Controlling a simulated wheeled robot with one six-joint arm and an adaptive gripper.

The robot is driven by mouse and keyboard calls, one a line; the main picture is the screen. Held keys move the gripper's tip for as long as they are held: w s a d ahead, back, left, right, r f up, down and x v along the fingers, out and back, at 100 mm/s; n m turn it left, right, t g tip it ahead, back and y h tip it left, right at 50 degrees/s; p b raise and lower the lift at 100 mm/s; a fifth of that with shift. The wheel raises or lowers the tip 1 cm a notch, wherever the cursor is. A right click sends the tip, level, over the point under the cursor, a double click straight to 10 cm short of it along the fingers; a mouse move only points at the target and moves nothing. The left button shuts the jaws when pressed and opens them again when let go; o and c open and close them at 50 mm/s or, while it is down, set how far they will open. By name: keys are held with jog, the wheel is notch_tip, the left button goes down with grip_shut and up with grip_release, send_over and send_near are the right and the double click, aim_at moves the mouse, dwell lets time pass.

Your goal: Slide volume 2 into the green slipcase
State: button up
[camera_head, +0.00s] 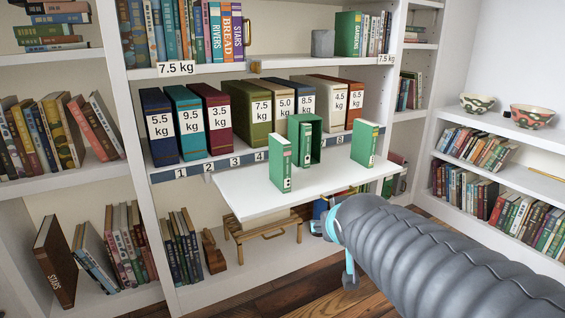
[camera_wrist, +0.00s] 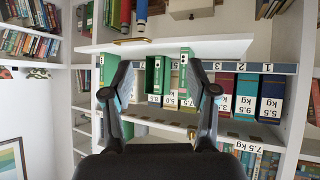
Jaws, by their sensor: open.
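The green slipcase (camera_head: 316,142) stands upright on a white board, its open side facing out, with one green volume (camera_head: 305,143) inside it at the left. A second green volume (camera_head: 280,166) stands upright to its left, nearer the board's front edge. A third (camera_head: 366,144) stands at the right. My gripper (camera_head: 337,250) is open and empty, low in front of the board. In the upside-down wrist view, the slipcase (camera_wrist: 149,76) shows between my fingers (camera_wrist: 161,82).
The white board (camera_head: 245,192) juts out from the bookcase. Behind it stands a row of boxes with weight labels (camera_head: 215,118). A wooden stand (camera_head: 262,237) sits below the board. The board's left part is clear.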

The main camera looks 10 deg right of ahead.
jog(key=w+d+r+n+t+y, duration=0.15)
jog(key=w+r+t, duration=0.25)
jog(key=w, duration=1)
jog(key=n+t+y, duration=0.2)
jog(key=t+y, duration=0.1)
jog(key=y, duration=0.2)
send_near(279, 138)
jog(key=x, duration=0.3)
jog(key=p+x, duration=0.1)
jog(key=x, duration=0.2)
jog(key=f+p+x, duration=0.1)
jog(key=x, duration=0.3)
jog(key=shift+d, duration=0.1)
grip_shut()
